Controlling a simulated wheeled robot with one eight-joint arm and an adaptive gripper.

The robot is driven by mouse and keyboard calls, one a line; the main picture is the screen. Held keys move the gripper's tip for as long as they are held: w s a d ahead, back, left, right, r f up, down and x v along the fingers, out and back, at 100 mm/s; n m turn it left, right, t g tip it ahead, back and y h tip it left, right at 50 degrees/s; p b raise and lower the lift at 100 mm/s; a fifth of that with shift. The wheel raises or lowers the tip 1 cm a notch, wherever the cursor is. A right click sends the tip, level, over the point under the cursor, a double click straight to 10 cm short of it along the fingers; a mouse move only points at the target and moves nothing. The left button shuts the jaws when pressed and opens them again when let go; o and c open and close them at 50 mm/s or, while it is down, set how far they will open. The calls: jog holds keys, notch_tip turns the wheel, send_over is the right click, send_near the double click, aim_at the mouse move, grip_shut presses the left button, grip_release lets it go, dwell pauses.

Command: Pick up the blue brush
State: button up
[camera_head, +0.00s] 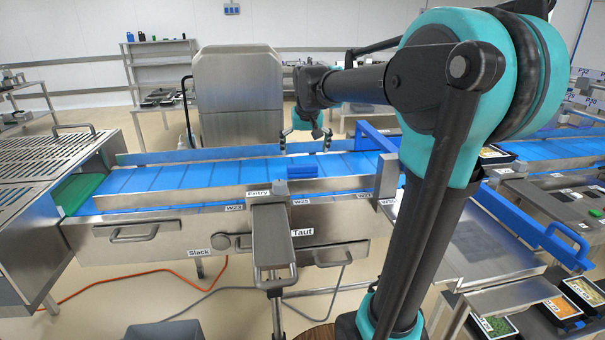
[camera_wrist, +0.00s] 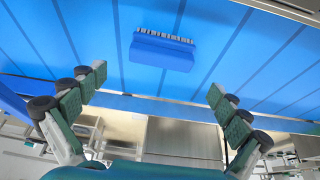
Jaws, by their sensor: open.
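The blue brush (camera_head: 302,172) lies on the blue conveyor belt (camera_head: 215,176), near the belt's front rail. In the wrist view the brush (camera_wrist: 162,52) is a blue block with a strip of dark and pale bristles along one long edge. My gripper (camera_head: 307,140) is above the belt, at or beyond the brush in the head view. In the wrist view my gripper (camera_wrist: 157,98) has its two padded fingers spread wide with nothing between them. The brush shows ahead of the fingertips, between their lines, and apart from them. None of the brush is hidden in the wrist view.
A steel front rail (camera_head: 180,194) runs along the belt. A lever labelled Taut (camera_head: 270,235) sticks out in front. A blue frame (camera_head: 372,138) stands over the belt at right. A steel cabinet (camera_head: 238,95) stands behind. The belt left of the brush is clear.

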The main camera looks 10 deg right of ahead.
aim_at(303, 166)
jog(key=x, duration=0.9)
jog(key=shift+w+a+f, duration=0.15)
jog(key=shift+a+f, duration=0.05)
jog(key=shift+f, duration=0.1)
jog(key=c, duration=0.9)
jog(key=shift+r, duration=0.1)
notch_tip(303, 166, up, 20)
jog(key=shift+f, duration=0.1)
